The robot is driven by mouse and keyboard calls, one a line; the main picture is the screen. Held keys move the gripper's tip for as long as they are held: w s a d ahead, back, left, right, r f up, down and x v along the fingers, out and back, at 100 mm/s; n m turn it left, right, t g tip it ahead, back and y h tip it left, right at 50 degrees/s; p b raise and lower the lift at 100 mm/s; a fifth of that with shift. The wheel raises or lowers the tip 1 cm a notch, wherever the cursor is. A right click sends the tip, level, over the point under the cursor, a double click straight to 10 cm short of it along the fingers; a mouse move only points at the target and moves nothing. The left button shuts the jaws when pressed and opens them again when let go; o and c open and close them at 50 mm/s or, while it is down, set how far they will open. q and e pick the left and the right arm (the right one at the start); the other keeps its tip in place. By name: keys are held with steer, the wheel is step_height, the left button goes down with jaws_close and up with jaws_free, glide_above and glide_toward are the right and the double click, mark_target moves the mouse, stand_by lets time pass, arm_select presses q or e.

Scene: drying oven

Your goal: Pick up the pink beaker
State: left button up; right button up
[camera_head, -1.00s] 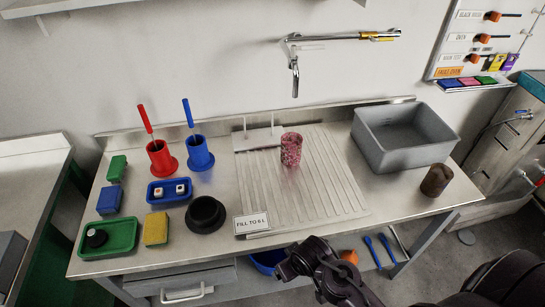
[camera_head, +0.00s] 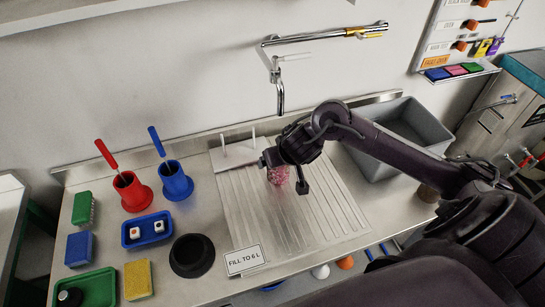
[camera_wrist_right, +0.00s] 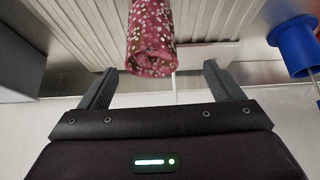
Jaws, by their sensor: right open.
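The pink speckled beaker (camera_head: 278,175) stands on the ribbed drainboard (camera_head: 240,205), partly hidden behind my right gripper in the head view. My right gripper (camera_head: 284,172) is open, with a finger to either side of the beaker in that view. In the right wrist view the beaker (camera_wrist_right: 152,38) lies ahead, between the lines of the two spread fingers (camera_wrist_right: 160,80), with a gap to both. No contact shows. My left gripper is not in view.
A grey basin (camera_head: 425,125) stands right of the drainboard, partly behind my right arm. Red (camera_head: 132,192) and blue (camera_head: 175,181) holders stand left, with a black bowl (camera_head: 192,256) in front. A tap (camera_head: 279,85) hangs above.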

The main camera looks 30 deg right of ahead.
steer(key=shift+m, duration=0.3)
steer(key=b+x, duration=0.1)
steer(key=x, duration=0.2)
steer(key=d+b+x, duration=0.1)
steer(key=x, duration=0.2)
steer(key=shift+w+d+f, duration=0.1)
steer(key=shift+w+d, duration=0.1)
steer(key=shift+w, duration=0.05)
steer(key=shift+w+f, duration=0.15)
steer(key=shift+f, duration=0.05)
steer(key=c, duration=0.6)
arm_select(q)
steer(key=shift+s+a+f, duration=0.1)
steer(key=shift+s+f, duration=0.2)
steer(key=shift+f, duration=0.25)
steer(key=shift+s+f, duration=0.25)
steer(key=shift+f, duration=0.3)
arm_select(e)
steer(key=c, duration=0.7)
steer(key=shift+o, duration=0.2)
steer(key=shift+r, duration=0.25)
